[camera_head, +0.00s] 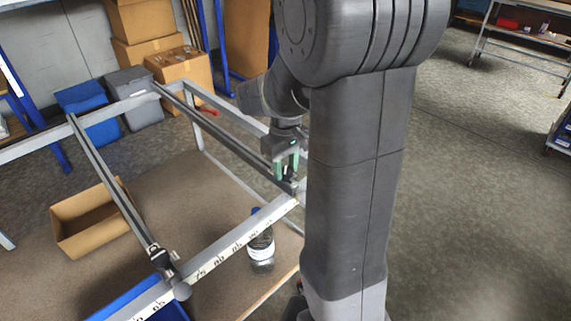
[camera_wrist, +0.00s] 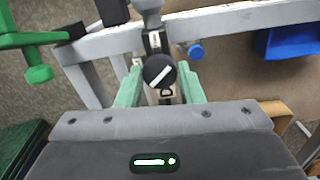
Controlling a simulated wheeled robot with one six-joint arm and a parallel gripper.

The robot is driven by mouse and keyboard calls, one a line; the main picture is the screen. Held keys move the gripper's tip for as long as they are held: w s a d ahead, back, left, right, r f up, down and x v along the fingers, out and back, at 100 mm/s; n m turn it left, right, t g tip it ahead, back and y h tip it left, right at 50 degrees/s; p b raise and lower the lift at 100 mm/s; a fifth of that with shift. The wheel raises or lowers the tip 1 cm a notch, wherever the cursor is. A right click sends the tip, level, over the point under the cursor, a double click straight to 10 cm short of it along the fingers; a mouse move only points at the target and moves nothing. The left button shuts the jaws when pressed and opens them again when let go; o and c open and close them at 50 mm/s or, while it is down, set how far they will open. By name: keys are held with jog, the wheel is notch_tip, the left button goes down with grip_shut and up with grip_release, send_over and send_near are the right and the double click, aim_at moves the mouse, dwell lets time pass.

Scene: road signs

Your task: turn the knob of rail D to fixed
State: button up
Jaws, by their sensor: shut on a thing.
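Rail D (camera_head: 235,145) is the right one of two dark rails across the grey frame in the head view. Its round black knob (camera_wrist: 159,71) carries a white pointer bar, slanted from lower left to upper right in the wrist view. A letter D (camera_wrist: 166,93) shows just below the knob. My gripper (camera_head: 287,163) is at the near end of this rail. In the wrist view its green fingers (camera_wrist: 161,86) stand on either side of the knob, shut on it. The fixed marking cannot be read, and the knob is hardly visible in the head view.
A second rail (camera_head: 110,185) lies to the left. A blue-capped bottle (camera_head: 261,243) stands below the front beam (camera_head: 235,238), with its cap (camera_wrist: 196,51) visible in the wrist view. An open cardboard box (camera_head: 88,240) and a blue bin (camera_head: 128,306) sit on the lower board.

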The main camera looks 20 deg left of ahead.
aim_at(285, 170)
jog(key=m, duration=0.3)
jog(key=shift+m, duration=0.3)
jog(key=shift+m+p, duration=0.4)
jog(key=shift+m, duration=1.5)
jog(key=o, duration=1)
jog(key=shift+c, duration=0.2)
notch_tip(285, 170, up, 14)
jog(key=shift+f, duration=0.15)
